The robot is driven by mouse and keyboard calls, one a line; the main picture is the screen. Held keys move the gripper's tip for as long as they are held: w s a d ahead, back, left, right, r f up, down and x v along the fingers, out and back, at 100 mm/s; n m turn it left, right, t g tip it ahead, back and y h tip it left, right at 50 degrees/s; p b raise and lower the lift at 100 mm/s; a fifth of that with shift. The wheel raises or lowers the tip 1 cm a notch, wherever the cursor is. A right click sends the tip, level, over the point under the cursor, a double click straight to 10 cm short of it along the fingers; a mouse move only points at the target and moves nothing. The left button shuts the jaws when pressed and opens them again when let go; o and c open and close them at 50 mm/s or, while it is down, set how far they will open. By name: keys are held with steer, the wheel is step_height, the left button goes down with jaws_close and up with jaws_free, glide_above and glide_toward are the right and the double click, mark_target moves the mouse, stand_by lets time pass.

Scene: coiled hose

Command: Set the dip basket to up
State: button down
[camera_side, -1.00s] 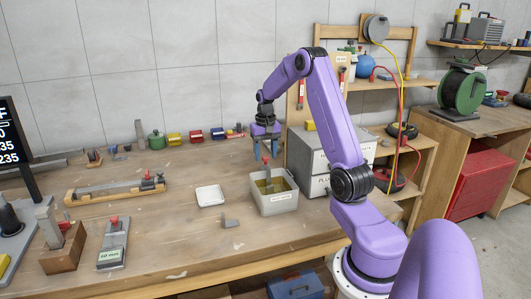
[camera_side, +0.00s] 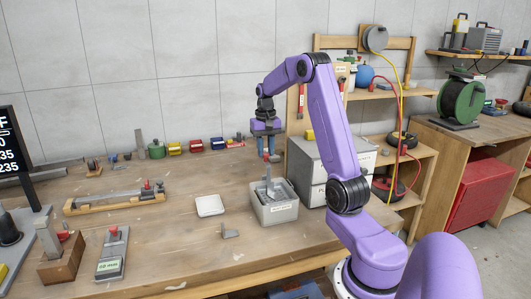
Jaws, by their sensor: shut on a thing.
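The dip basket (camera_side: 268,180) shows as a thin grey upright handle with a red grip at its top, rising out of a light grey tank (camera_side: 275,214) with a label on its front. Grey metal of the basket fills the tank's opening, with its lower part hidden by the walls. My gripper (camera_side: 269,154) is above the tank, pointing down, with its blue fingers shut on the red grip of the dip basket. The contact itself is small in the picture.
A white square dish (camera_side: 210,206) and a small grey bracket (camera_side: 230,233) lie left of the tank. A grey drawer cabinet (camera_side: 318,165) stands close behind it to the right. The left middle of the bench is mostly clear.

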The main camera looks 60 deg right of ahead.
steer(key=shift+w+r, duration=0.1)
steer(key=shift+r, duration=0.2)
steer(key=c, duration=0.9)
jaws_free()
steer(key=shift+o, duration=0.2)
step_height(320, 180, up, 17)
steer(key=shift+r, duration=0.15)
steer(key=shift+a, duration=0.1)
